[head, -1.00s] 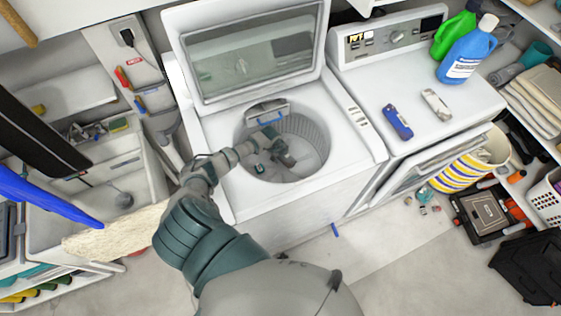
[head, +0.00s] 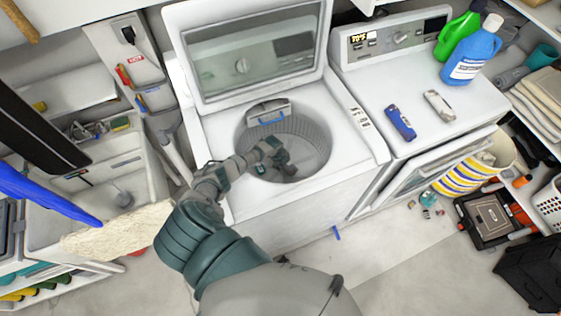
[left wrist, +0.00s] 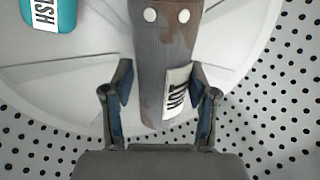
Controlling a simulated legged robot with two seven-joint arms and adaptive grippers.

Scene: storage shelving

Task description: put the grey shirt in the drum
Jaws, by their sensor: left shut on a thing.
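The washer's round drum (head: 312,140) is open, with a ribbed, perforated wall; its pale floor and holes fill the left wrist view. My left arm reaches over the front rim, and my left gripper (head: 275,155) is down inside the drum. A small teal item (left wrist: 55,12) lies on the drum floor. My right gripper is not in view.
The glass lid (head: 255,65) is raised behind the opening. A dryer (head: 370,85) with detergent bottles (head: 470,55) on top and its door open stands at right. Floor in front is mostly clear.

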